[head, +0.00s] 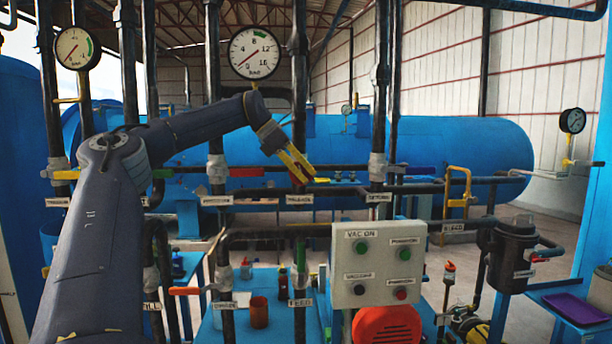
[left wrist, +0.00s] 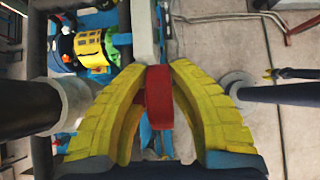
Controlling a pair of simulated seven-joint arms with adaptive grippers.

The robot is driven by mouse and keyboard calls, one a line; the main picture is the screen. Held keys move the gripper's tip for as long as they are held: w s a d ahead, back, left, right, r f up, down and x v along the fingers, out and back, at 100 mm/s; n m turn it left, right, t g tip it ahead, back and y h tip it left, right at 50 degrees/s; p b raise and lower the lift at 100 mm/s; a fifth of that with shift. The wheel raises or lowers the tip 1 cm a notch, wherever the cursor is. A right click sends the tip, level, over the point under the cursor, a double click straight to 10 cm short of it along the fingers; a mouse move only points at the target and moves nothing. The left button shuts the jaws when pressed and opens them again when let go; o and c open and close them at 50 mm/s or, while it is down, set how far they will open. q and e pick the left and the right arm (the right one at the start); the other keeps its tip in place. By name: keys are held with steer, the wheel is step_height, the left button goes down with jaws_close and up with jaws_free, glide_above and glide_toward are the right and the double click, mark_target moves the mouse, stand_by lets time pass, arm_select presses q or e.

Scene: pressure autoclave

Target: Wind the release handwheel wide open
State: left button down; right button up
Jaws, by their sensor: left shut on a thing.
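My left gripper (head: 298,168) reaches in from the left to the pipework, just above a small white label (head: 299,199) too blurred to read surely. Its yellow fingers are shut on a red handle (left wrist: 159,98). In the left wrist view the gripper (left wrist: 160,72) has one finger on each side of this handle. The handle shows as a short red block there, so I cannot tell a full wheel shape or how far it is turned. In the head view the fingers mostly hide it. My right gripper is in neither view.
Dark vertical pipes (head: 300,100) stand close around my left gripper. A red lever (head: 246,172) sits to its left. A large gauge (head: 254,54) hangs above. A grey button box (head: 378,264) stands below right. A big blue tank (head: 450,150) lies behind.

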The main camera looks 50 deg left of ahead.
arm_select(q)
steer(key=shift+r+t+h, duration=0.2)
steer(key=shift+t+h, duration=0.7)
steer(key=shift+t, duration=0.3)
steer(key=c, duration=1.2)
jaws_free()
steer(key=shift+c, duration=0.2)
steer(key=v, duration=1.2)
steer(key=shift+f, duration=0.1)
